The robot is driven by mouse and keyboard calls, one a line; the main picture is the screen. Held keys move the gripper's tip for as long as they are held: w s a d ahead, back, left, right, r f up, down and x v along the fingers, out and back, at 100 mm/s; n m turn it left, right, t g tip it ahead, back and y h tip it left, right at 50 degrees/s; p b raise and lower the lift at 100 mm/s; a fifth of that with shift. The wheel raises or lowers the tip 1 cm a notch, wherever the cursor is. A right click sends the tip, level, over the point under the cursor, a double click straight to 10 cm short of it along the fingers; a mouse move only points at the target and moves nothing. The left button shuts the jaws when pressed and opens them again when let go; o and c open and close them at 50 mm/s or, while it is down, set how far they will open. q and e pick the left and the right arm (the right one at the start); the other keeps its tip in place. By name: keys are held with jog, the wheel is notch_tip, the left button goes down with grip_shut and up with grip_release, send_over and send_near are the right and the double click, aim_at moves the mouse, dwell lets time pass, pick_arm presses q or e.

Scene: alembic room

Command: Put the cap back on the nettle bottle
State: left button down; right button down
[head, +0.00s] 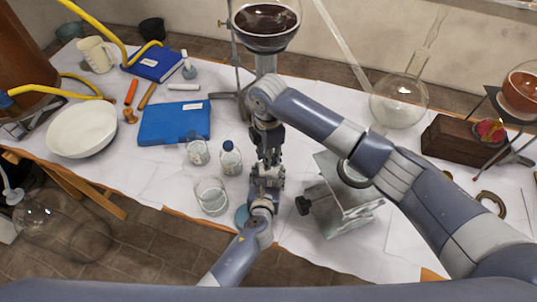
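Two small clear glass bottles stand side by side on the white cloth, left of my grippers. The left bottle (197,150) shows no clear cap. The right bottle (231,161) has a dark blue top. Their labels are too small to read, so I cannot tell which is the nettle bottle. My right gripper (270,157) points down just right of the bottles. My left gripper (267,172) reaches up from the front edge, close below the right one. They overlap in the view; whether either is open or holds a cap is not clear.
A glass beaker (211,196) stands in front of the bottles, and a small blue round thing (241,214) lies by my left wrist. A metal stand (345,197) is close on the right. A blue folder (174,123) lies behind left. A large funnel vessel (266,22) stands behind.

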jog(key=m, duration=0.4)
jog(key=shift+s+a, duration=0.1)
jog(key=m, duration=0.8)
jog(key=shift+m, duration=0.3)
jog(key=m, duration=0.5)
jog(key=c, duration=1.2)
grip_release()
jog(key=shift+c, duration=0.2)
